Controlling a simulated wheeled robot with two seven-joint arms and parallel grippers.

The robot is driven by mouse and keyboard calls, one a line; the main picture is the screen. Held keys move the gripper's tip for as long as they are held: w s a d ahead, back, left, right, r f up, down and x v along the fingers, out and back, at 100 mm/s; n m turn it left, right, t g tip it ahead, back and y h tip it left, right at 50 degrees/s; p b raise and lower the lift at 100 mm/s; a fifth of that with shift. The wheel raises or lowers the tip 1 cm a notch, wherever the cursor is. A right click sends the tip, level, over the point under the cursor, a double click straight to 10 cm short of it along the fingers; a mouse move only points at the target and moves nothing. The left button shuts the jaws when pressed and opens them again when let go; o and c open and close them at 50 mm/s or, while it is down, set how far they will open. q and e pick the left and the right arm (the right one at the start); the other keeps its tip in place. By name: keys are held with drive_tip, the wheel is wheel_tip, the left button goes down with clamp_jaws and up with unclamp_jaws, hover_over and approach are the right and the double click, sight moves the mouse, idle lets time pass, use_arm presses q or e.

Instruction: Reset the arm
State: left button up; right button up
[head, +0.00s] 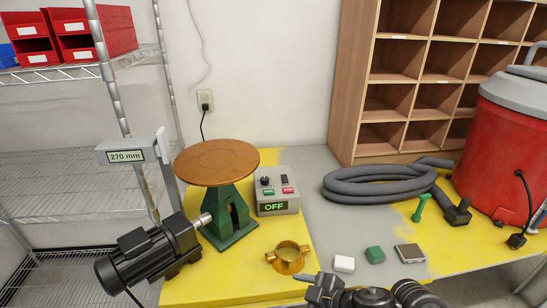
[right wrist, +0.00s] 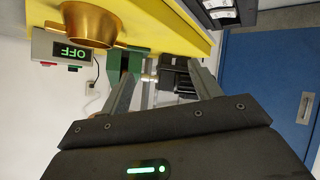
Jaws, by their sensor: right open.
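My right arm (head: 372,298) shows as dark grey and black parts at the bottom edge of the head view, in front of the table; most of it is cut off. In the right wrist view my right gripper (right wrist: 160,70) has its two grey fingers spread apart, with nothing held between them. A brass cup (right wrist: 88,22) with side lugs is near it in that view and apart from the fingers. In the head view the brass cup (head: 289,257) stands on the yellow tabletop, left of my right arm. My left gripper is in neither view.
A green stand with a round wooden top (head: 217,162), a black motor (head: 150,255) and a control box reading OFF (head: 277,192) are at left. White (head: 344,264), green (head: 375,255) and grey (head: 410,253) blocks lie near the arm. A red cooler (head: 510,140) and hose (head: 375,184) are at right.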

drive_tip(key=s+d+f+m+g+h, duration=0.2)
drive_tip(key=s+d+f+m+h, duration=0.4)
drive_tip(key=s+d, duration=0.4)
drive_tip(key=s+d+f+m+g+h, duration=0.1)
drive_tip(key=s+d+f+m+h, duration=0.2)
drive_tip(key=s+d+f+m, duration=0.6)
wheel_tip(320, 180, down, 24)
drive_tip(key=s+n+g+b, duration=0.1)
drive_tip(key=s+n+b, duration=0.1)
drive_tip(key=s+d+f+g+b, duration=0.1)
drive_tip(key=s+d+f+b, duration=0.1)
drive_tip(key=s+f, duration=1.4)
wheel_tip(320, 180, down, 4)
drive_tip(key=shift+s+d+r+g, duration=0.15)
drive_tip(key=shift+s+d+g, duration=0.25)
drive_tip(key=shift+d, duration=0.1)
